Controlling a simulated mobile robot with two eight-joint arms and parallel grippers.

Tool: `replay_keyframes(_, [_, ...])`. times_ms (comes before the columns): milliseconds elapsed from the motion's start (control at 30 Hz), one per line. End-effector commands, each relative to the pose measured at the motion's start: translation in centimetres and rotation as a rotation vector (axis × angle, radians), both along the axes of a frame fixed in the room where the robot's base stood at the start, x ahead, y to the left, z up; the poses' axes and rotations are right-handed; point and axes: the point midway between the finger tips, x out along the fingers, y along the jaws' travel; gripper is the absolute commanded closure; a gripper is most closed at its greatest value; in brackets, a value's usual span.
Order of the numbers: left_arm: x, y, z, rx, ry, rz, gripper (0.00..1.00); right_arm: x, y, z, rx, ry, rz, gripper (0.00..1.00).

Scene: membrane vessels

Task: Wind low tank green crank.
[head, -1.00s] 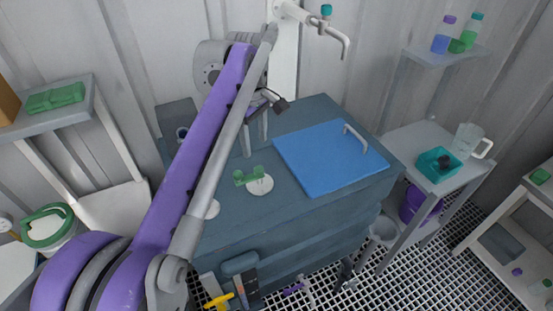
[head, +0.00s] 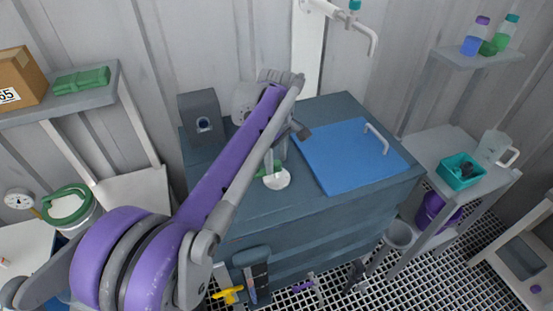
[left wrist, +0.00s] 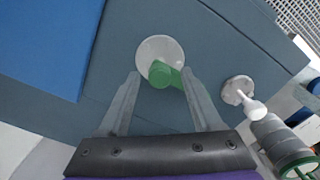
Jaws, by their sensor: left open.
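The green crank (head: 264,169) sits on a round white mount (head: 277,181) on top of the low blue-grey tank (head: 330,215). In the left wrist view the crank's green knob (left wrist: 160,73) lies between my two finger tips, in front of its white disc (left wrist: 152,51). My left gripper (head: 277,160) is open, and it also shows in the left wrist view (left wrist: 161,76) with a finger on either side of the green part. I cannot tell whether the fingers touch it. My arm hides part of the tank top. My right gripper is not in view.
A blue lid (head: 345,155) with a pale handle covers the tank's right side. A second white fitting (left wrist: 238,91) stands nearby in the left wrist view. A grey box (head: 202,122) stands behind my arm. A shelf with a teal tray (head: 460,172) is at right.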

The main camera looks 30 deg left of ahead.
Motion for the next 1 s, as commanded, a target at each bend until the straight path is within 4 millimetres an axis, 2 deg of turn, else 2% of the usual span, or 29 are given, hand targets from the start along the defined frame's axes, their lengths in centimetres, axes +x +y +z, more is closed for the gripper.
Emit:
replay_keyframes(200, [0.02,0.0,-0.01,0.0,0.0,0.0,0.34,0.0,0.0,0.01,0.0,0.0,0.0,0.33])
replay_keyframes(567, [0.01,0.0,0.01,0.0,0.0,0.0,0.99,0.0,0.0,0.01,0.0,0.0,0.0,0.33])
replay_keyframes(1000, [0.02,0.0,0.02,0.0,0.0,0.0,1.0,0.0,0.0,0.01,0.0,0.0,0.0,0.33])
